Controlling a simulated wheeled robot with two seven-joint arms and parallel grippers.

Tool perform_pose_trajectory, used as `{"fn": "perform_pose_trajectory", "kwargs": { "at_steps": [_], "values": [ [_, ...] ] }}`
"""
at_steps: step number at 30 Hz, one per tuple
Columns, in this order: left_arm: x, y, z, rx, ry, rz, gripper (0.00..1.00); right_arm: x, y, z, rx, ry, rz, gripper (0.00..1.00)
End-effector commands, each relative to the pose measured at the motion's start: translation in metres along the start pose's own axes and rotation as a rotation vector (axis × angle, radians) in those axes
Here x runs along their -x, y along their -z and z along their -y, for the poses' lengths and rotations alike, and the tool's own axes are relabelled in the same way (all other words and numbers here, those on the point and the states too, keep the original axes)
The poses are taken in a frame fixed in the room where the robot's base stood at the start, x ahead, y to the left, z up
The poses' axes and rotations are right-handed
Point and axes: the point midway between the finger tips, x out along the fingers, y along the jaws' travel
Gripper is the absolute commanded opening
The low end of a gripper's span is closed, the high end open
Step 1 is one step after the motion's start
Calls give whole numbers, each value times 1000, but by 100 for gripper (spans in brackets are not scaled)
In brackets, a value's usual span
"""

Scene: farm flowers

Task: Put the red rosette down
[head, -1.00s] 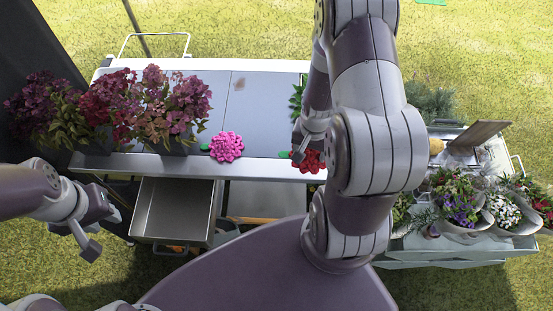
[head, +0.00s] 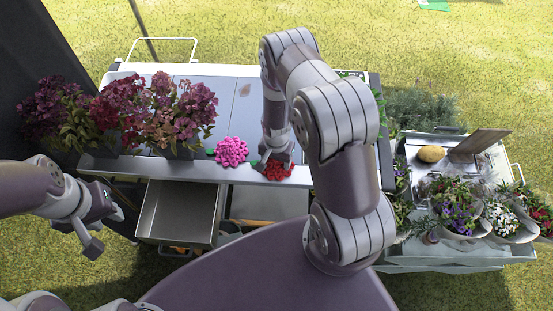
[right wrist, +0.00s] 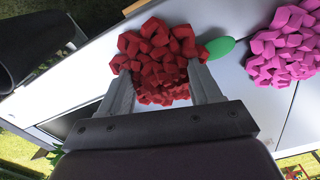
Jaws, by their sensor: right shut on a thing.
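The red rosette (head: 277,170) is at the front edge of the cart's table top (head: 222,85), just right of the pink rosette (head: 232,151). My right gripper (head: 274,158) comes down on it from above. In the right wrist view the red rosette (right wrist: 160,62) sits between the two fingers of my right gripper (right wrist: 163,85), which are shut on it. A green leaf (right wrist: 220,46) shows beside it. The pink rosette (right wrist: 288,45) lies apart at the right. Whether the red rosette touches the surface I cannot tell. My left gripper (head: 88,232) is empty, its fingers apart, left of the drawer.
Purple and red potted flowers (head: 172,115) stand on the left of the table. An open metal drawer (head: 180,210) juts out below the front edge. A second cart with bouquets (head: 460,210) and a yellow item (head: 431,154) stands at the right.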

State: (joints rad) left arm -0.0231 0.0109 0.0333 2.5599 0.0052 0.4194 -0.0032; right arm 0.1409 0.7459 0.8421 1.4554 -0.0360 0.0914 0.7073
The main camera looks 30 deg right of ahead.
Motion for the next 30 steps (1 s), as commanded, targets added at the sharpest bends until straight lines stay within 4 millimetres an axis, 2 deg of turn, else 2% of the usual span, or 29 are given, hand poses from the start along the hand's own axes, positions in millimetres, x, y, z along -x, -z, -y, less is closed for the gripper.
{"fn": "perform_pose_trajectory", "kwargs": {
  "at_steps": [2,3,5,13,15,17,20,27,30],
  "values": [
    [-4,0,0,0,0,0,37,-4,0,0,0,0,0,39],
    [-3,0,0,0,0,0,37,-3,0,0,0,0,0,70],
    [-3,0,0,0,0,0,37,-2,0,0,0,0,0,89],
    [-2,0,0,0,0,0,37,-2,0,0,0,0,0,89],
    [2,0,0,0,0,0,37,3,0,0,0,0,0,89],
    [-1,0,0,0,0,0,37,6,1,0,0,1,-1,89],
    [-6,-1,0,0,0,0,37,23,1,1,-1,3,-4,89],
    [-19,-2,0,0,0,0,37,86,1,1,0,3,-4,89],
    [-21,-3,0,0,0,0,37,105,1,0,0,2,-3,89]
  ]
}}
